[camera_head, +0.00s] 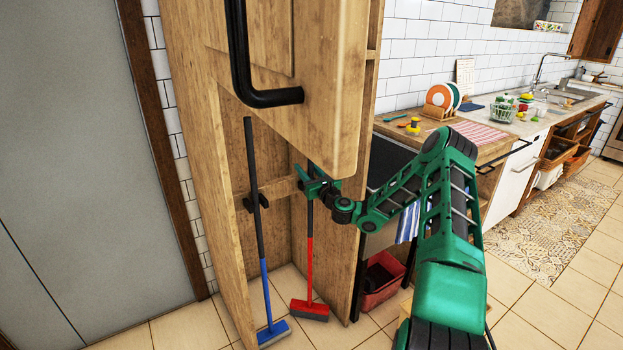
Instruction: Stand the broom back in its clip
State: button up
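A broom with a red lower handle (309,262) and a red-and-grey head stands nearly upright on the floor of the tall wooden cupboard. My green gripper (316,184) is at the black upper part of its handle, but whether the fingers are closed on it is too small to tell. The top of this handle is hidden behind the cupboard door. A second broom with a blue lower handle (266,285) stands to the left, its black upper handle at a black clip (256,201) on the wooden rail. Any clip behind my gripper is hard to make out.
The open wooden cupboard door (320,100) with a black handle (262,97) hangs above and in front of my gripper. A red crate (381,280) stands on the floor right of the cupboard. A counter with dishes (441,100) runs along the right.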

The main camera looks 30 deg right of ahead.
jog(key=s+f, duration=0.2)
jog(key=s, duration=1)
jog(key=s+a+r+n+g+y, duration=0.15)
jog(key=a+n+g+y, duration=0.5)
jog(key=a+n, duration=0.8)
jog(key=s+a+f+n+g+y, duration=0.2)
jog(key=s+a+n+g, duration=0.2)
jog(key=s+a+n, duration=0.35)
jog(key=s+d+r+n+g+h, duration=0.2)
jog(key=s+d+r+g, duration=0.1)
jog(key=s, duration=0.9)
jog(key=s+d+r+n+g+h, duration=0.3)
jog(key=s+d+r, duration=0.1)
jog(key=s, duration=0.9)
jog(key=s+d+r+n+g+h, duration=0.2)
jog(key=s+r, duration=0.3)
jog(key=s, duration=0.8)
jog(key=shift+s+d+n+g+h, duration=0.15)
jog(key=shift+d+n+g+h, duration=0.2)
jog(key=shift+d+n+g, duration=0.3)
